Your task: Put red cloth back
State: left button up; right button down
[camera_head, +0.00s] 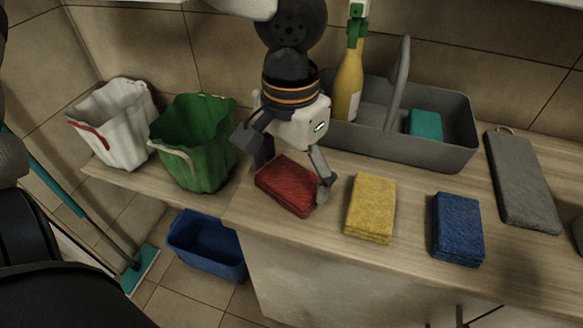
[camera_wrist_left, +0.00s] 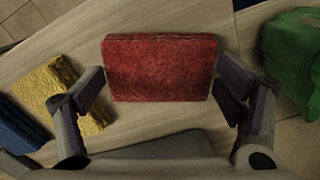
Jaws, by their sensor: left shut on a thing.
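The red cloth (camera_head: 286,187), a folded block, is at the counter's front edge in the head view. It also shows in the wrist view (camera_wrist_left: 160,66), lying across between the two fingers. My left gripper (camera_head: 291,178) reaches down from above and is shut on the red cloth, with one finger at each end. The cloth looks level and at or just above the counter; I cannot tell which. My right gripper is not in view.
A yellow cloth (camera_head: 370,207) and a blue cloth (camera_head: 458,228) lie to the right, and a grey pad (camera_head: 522,180) beyond. A grey caddy (camera_head: 440,151) with a spray bottle (camera_head: 348,90) stands behind. Green (camera_head: 195,145) and white (camera_head: 117,125) buckets stand left. A blue tub (camera_head: 207,245) is below.

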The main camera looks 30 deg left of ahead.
aim_at(291, 178)
pick_arm(q)
jog(key=shift+s+f, duration=0.1)
jog(key=o, duration=0.9)
jog(key=shift+c, duration=0.2)
notch_tip(291, 178, up, 12)
jog(key=shift+r, duration=0.2)
